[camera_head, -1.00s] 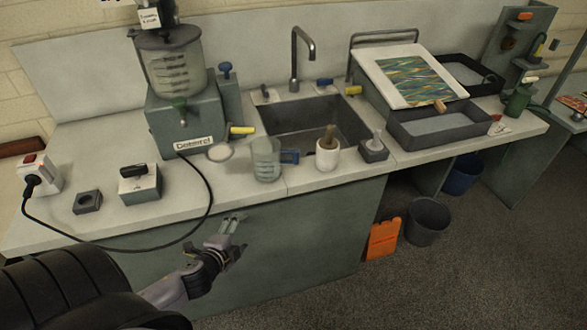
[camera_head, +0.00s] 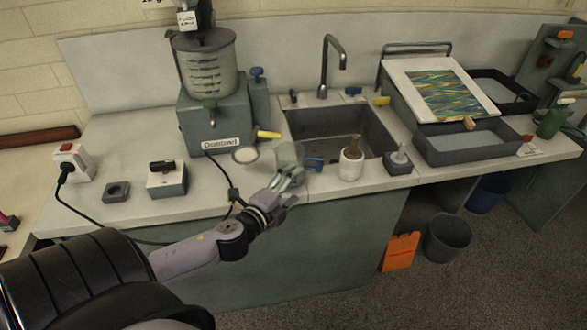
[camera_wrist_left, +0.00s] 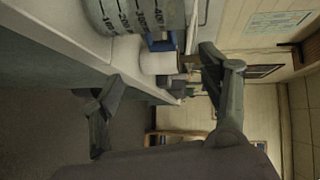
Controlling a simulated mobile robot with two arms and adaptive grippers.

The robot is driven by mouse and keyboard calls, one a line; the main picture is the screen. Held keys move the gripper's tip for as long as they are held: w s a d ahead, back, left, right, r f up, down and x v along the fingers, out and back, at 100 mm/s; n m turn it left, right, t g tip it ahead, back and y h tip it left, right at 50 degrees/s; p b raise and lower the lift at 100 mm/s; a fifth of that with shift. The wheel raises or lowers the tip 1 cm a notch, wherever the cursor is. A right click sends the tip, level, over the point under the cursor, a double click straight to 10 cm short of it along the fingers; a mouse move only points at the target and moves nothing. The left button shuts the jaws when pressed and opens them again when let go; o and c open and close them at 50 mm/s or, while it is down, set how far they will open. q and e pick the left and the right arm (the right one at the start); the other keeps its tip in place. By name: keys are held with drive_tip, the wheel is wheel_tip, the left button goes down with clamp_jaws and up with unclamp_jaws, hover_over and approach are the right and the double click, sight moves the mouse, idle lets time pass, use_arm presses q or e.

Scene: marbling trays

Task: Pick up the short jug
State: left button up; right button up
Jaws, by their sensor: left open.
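The short jug (camera_head: 289,153) is clear with a blue handle (camera_head: 314,164) on its right side. It stands near the counter's front edge, and my left gripper partly covers it in the head view. In the left wrist view the jug (camera_wrist_left: 140,15) shows at the top edge with dark graduation marks, cut off by the frame. My left gripper (camera_head: 288,180) is open and empty at the front of the jug. In the wrist view its fingers (camera_wrist_left: 158,70) are spread wide, with the jug beyond them. I cannot tell whether they touch it. My right gripper is not in view.
A white pot (camera_head: 350,165) with a brown-topped item stands right of the jug. A small white dish (camera_head: 246,155) lies to its left. The dispenser (camera_head: 215,120) and sink (camera_head: 345,130) are behind. A black cable (camera_head: 231,185) runs left of the gripper.

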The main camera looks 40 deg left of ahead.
sight(315, 170)
use_arm(q)
drive_tip(key=w, duration=0.4)
drive_tip(key=w+f+p, duration=0.1)
drive_tip(key=w, duration=0.2)
drive_tip(key=shift+a+f, duration=0.1)
drive_tip(key=shift+a, duration=0.15)
drive_tip(key=w, duration=0.1)
drive_tip(key=w+p, duration=0.1)
drive_tip(key=w, duration=0.2)
drive_tip(key=shift+w+a+f, duration=0.15)
drive_tip(key=shift+w+f, duration=0.1)
drive_tip(key=shift+f, duration=0.1)
drive_tip(key=shift+w+f, duration=0.15)
drive_tip(key=shift+w, duration=0.15)
drive_tip(key=shift+s, duration=0.1)
drive_tip(key=c, duration=1.5)
